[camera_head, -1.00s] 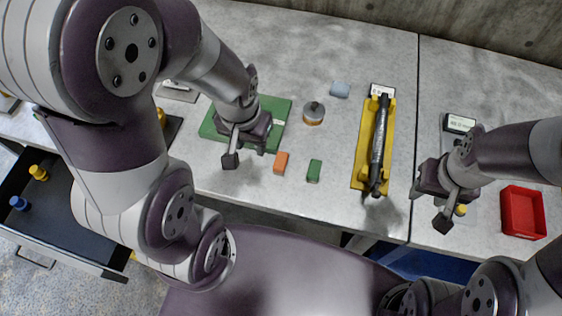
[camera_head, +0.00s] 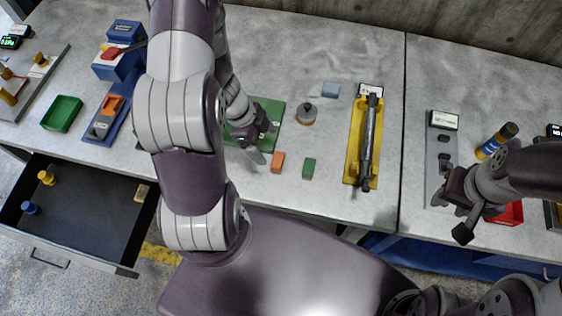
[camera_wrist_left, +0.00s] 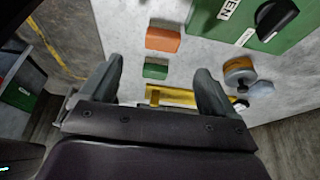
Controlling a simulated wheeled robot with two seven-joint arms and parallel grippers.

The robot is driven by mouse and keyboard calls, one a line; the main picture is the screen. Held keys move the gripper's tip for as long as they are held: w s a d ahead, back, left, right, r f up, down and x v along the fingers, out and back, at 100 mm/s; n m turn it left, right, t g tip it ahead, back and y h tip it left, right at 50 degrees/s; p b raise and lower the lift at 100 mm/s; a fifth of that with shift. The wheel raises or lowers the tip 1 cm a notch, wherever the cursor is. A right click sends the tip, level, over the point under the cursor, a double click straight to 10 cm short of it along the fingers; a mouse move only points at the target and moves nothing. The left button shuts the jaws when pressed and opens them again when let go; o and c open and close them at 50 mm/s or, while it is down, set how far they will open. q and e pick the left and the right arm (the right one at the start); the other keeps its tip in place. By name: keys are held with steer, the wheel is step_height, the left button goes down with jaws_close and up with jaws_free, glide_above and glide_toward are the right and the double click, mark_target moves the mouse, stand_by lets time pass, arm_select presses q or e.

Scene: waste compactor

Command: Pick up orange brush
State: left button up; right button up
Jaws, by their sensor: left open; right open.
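A small orange block (camera_head: 277,162), the likely orange brush, lies on the grey bench near its front edge. It also shows in the left wrist view (camera_wrist_left: 163,39), beyond the fingertips and untouched. A similar green block (camera_head: 309,168) lies just right of it. My left gripper (camera_head: 257,141) is just up and left of the orange block, over the front of a green board (camera_head: 270,110). Its fingers are apart and empty in the left wrist view (camera_wrist_left: 158,72). My right gripper (camera_head: 466,213) is open and empty over the right bench.
A yellow tray (camera_head: 353,160) with a dark cylinder stands right of the blocks. An open drawer (camera_head: 95,215) juts out at left. A red bin (camera_head: 508,214) is at right. Bench around the blocks is clear.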

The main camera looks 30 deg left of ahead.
mark_target(277, 159)
arm_select(q)
steer(key=b+x, duration=0.2)
steer(key=x, duration=0.7)
steer(key=shift+w+a+f, duration=0.1)
steer(key=shift+f, duration=0.05)
steer(key=shift+w+f, duration=0.1)
steer(key=shift+f, duration=0.35)
steer(key=c, duration=1.1)
